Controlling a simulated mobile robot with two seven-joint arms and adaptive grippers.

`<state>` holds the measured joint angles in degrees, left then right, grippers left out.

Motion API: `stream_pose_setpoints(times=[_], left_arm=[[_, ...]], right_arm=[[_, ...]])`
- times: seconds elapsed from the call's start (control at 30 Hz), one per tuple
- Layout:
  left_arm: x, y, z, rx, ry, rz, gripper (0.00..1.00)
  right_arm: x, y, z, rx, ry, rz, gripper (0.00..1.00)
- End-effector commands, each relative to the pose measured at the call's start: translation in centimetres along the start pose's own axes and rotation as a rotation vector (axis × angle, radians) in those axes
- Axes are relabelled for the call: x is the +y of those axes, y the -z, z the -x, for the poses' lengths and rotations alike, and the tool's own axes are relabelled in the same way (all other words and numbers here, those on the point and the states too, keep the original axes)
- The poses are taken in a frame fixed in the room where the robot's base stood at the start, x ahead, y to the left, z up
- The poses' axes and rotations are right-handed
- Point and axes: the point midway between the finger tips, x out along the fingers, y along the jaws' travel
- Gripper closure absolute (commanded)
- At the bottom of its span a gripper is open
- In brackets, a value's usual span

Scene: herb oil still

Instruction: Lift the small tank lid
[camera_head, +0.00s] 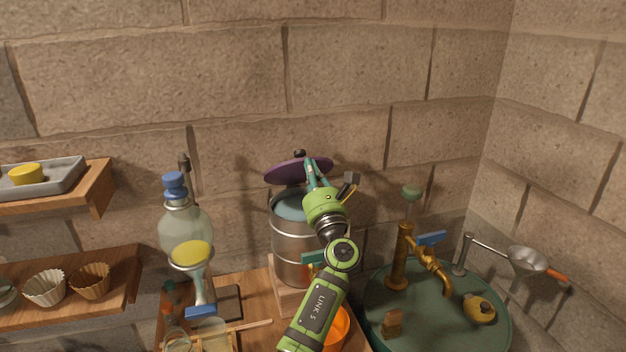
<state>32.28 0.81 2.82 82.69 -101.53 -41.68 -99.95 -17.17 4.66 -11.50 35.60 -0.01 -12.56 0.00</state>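A gap shows between the lid and the tank's mouth. My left gripper (311,166) reaches up from the front, with its teal fingers at the lid's front right part, overlapping it in this view. Whether the fingers grip the lid or only touch it is unclear. My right gripper is not in view.
A glass flask (184,228) with a blue stopper stands left of the tank. An orange bowl (338,326) is partly hidden by my arm. Wooden shelves (120,272) are at the left.

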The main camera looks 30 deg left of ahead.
Motion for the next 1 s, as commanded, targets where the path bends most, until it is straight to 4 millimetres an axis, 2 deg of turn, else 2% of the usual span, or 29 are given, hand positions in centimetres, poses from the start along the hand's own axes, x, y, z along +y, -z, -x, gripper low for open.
stream_pose_setpoints(times=[0.1, 0.3, 1.0], left_arm=[[0.0, -0.7, -1.0, -0.003, -0.001, 0.0, 1.0], [0.0, -1.0, -1.8, -0.002, -0.001, 0.001, 1.0], [0.1, -1.0, -2.1, -0.002, -0.001, 0.0, 1.0]], right_arm=[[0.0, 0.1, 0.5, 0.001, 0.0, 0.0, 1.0], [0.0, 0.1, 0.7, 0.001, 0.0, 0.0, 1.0], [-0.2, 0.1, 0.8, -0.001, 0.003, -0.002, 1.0]])
